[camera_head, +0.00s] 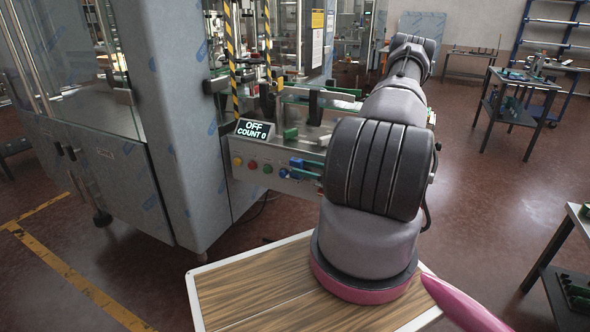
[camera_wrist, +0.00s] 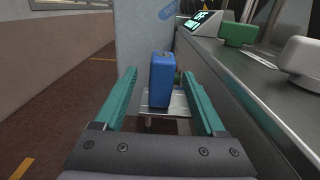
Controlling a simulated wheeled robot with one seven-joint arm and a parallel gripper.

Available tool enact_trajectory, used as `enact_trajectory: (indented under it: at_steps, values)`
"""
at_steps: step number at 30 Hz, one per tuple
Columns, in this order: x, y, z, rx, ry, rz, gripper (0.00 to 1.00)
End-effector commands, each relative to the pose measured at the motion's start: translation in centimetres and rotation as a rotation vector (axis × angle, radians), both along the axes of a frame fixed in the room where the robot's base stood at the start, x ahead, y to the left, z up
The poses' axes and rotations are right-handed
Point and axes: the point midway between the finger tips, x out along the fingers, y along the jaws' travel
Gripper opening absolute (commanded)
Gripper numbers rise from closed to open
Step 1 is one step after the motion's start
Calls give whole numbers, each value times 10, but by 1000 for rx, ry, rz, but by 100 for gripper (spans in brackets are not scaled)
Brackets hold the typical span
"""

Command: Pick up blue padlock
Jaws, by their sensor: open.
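The blue padlock (camera_wrist: 161,82) shows in the wrist view as an upright blue block on a small grey metal ledge (camera_wrist: 180,105). My gripper (camera_wrist: 159,73) is open, with one teal finger on each side of the padlock in the picture. Clear gaps show between the padlock and both fingers. I cannot tell how far the fingertips reach along it. In the head view a small blue block (camera_head: 296,163), likely the padlock, shows at the machine's front, left of my arm. My arm hides most of the gripper there.
A display (camera_head: 255,129) reading "OFF COUNT 0" sits above coloured buttons (camera_head: 252,164). Floor left of the gripper is open.

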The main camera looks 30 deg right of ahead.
Motion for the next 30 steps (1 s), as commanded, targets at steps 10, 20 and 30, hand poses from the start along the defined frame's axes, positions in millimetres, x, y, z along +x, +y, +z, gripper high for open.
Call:
enact_trajectory:
  at_steps: [10, 20, 30]
  values:
    - [30, 23, -1, 1, 0, 3, 72]
    - [51, 37, -1, 1, 1, -1, 72]
    - [51, 37, -1, 1, 1, -1, 0]
